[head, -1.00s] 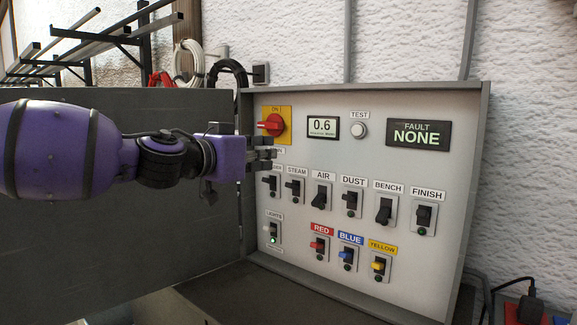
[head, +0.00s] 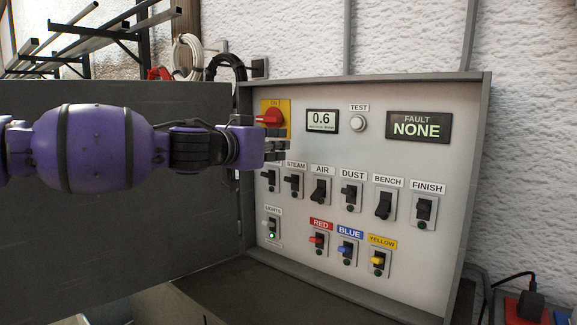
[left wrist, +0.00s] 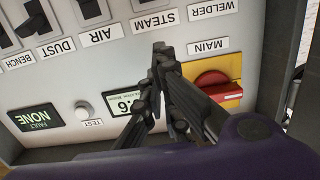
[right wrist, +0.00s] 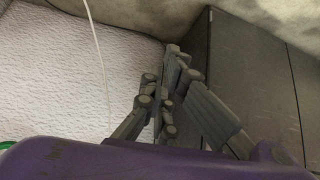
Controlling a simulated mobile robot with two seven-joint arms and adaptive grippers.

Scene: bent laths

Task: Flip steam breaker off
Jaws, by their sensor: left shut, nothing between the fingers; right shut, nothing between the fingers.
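The STEAM breaker (head: 292,184) is a black toggle on a grey plate in the upper breaker row of the white panel (head: 400,280), with AIR to its right. Its label (left wrist: 154,22) shows upside down in the left wrist view; the toggle itself is out of that view. My left gripper (head: 284,150) is shut and empty, in front of the panel just above the STEAM label; its fingertips (left wrist: 160,50) show below that label in the left wrist view. My right gripper (right wrist: 172,52) is shut and empty, away from the panel.
A red rotary main switch (head: 270,117) on a yellow plate is close above my left gripper. The AIR (head: 320,191), DUST (head: 351,194) and other breakers stand to the right. The open grey door (head: 150,235) is at left. FAULT display (head: 417,127) reads NONE.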

